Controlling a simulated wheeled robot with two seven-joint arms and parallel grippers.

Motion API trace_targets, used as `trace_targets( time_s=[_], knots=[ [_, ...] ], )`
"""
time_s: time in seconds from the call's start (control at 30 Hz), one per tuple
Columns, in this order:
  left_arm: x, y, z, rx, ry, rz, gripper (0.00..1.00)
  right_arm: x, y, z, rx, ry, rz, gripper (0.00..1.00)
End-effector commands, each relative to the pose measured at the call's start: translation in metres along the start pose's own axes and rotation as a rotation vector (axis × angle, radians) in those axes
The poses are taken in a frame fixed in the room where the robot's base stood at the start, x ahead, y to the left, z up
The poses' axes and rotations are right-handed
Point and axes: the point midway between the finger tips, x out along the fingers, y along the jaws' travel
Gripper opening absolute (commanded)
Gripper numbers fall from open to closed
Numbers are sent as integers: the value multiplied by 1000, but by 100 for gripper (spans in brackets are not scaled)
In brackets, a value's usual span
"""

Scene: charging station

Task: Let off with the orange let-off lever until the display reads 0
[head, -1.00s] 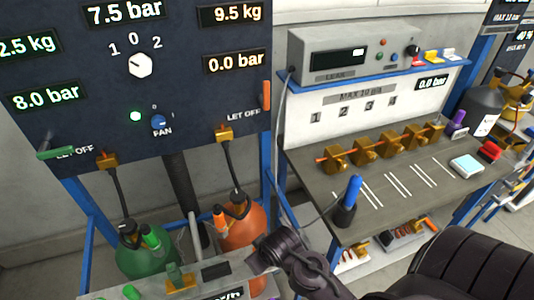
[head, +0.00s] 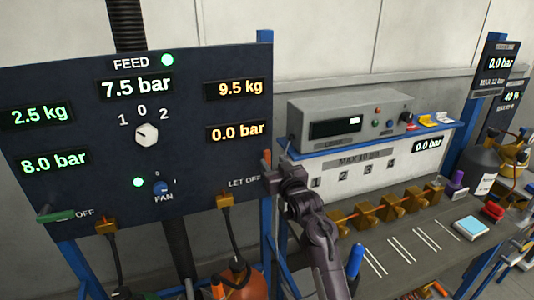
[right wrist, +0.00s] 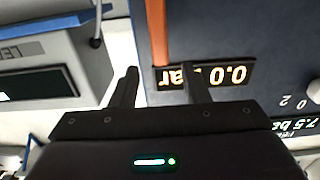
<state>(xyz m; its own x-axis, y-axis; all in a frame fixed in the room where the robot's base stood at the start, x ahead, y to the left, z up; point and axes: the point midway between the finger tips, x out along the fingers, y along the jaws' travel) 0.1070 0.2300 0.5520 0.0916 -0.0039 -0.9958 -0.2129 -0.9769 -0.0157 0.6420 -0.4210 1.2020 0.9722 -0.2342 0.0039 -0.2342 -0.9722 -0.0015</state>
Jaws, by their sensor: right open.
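The orange let-off lever (head: 266,158) stands upright at the panel's right edge, above the LET OFF label; my right gripper partly covers it in the head view. The orange-side display (head: 237,133) reads 0.0 bar. My right gripper (head: 272,181) is at the lever's lower part. In the right wrist view, the lever (right wrist: 158,30) hangs down towards the space between the two open fingers (right wrist: 160,82); I cannot tell whether they touch it. The 0.0 bar display (right wrist: 228,76) shows upside down behind one finger. My left gripper is not in view.
A green lever (head: 56,215) lies level at the panel's left, below an 8.0 bar display (head: 55,161). The blue-edged bench (head: 450,238) with brass blocks (head: 395,208) and a grey meter (head: 345,115) stands right of my arm.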

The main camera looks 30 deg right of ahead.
Motion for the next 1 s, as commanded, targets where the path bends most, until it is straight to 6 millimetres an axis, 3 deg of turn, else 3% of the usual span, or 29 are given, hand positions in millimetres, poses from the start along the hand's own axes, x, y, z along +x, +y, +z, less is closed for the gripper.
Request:
trace_targets(
  time_s=[0.4,0.83,1.0],
  knots=[
    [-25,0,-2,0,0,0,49,56,0,-2,-1,-2,0,42],
    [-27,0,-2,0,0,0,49,64,-1,0,-2,-3,0,42],
    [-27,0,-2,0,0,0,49,64,-1,0,-2,-3,0,22]
  ],
)
